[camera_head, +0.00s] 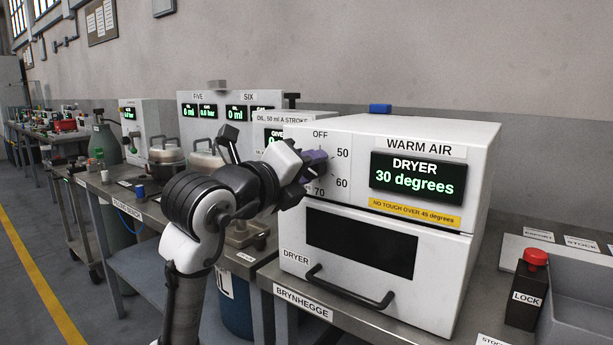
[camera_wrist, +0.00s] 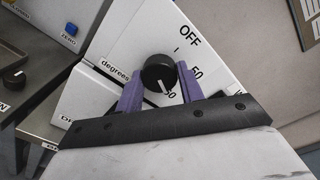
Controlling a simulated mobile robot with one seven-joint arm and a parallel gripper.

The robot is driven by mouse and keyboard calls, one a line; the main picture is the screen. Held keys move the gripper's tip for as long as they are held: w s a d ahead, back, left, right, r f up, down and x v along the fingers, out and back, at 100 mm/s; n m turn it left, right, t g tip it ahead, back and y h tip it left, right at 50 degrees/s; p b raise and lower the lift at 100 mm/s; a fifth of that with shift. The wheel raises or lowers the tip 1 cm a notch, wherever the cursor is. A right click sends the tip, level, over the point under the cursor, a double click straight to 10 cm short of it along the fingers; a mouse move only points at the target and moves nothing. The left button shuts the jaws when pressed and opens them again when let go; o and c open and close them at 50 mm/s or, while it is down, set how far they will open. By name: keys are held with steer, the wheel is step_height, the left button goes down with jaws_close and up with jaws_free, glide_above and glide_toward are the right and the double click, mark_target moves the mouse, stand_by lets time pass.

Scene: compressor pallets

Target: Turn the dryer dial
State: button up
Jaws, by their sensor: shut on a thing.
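The dryer (camera_head: 474,156) is a white box on the bench at the right, and its display (camera_head: 418,178) reads "30 degrees". Its round black dial (camera_wrist: 159,72) has a white pointer line and sits on the white panel. In the wrist view the line points down, toward a partly covered number. My gripper (camera_head: 316,162) has purple fingers and is at the dial, which it hides in the head view. In the wrist view my gripper (camera_wrist: 159,78) is shut on the dial, one finger on each side. OFF, 50, 60 and 70 show around the dial in the head view.
A yellow label (camera_head: 414,211) reads "NO TOUCH OVER 45 degrees". The dryer door handle (camera_head: 348,289) sticks out below my gripper. A LOCK box with a red button (camera_head: 536,257) stands at the right. Pots (camera_head: 166,157) and other devices stand at the left.

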steer(key=shift+m, duration=0.5)
steer(key=o, duration=1)
steer(key=b+v, duration=0.1)
steer(key=v, duration=1.2)
steer(key=shift+s+a, duration=0.25)
steer(key=shift+s, duration=0.05)
steer(key=shift+r, duration=0.1)
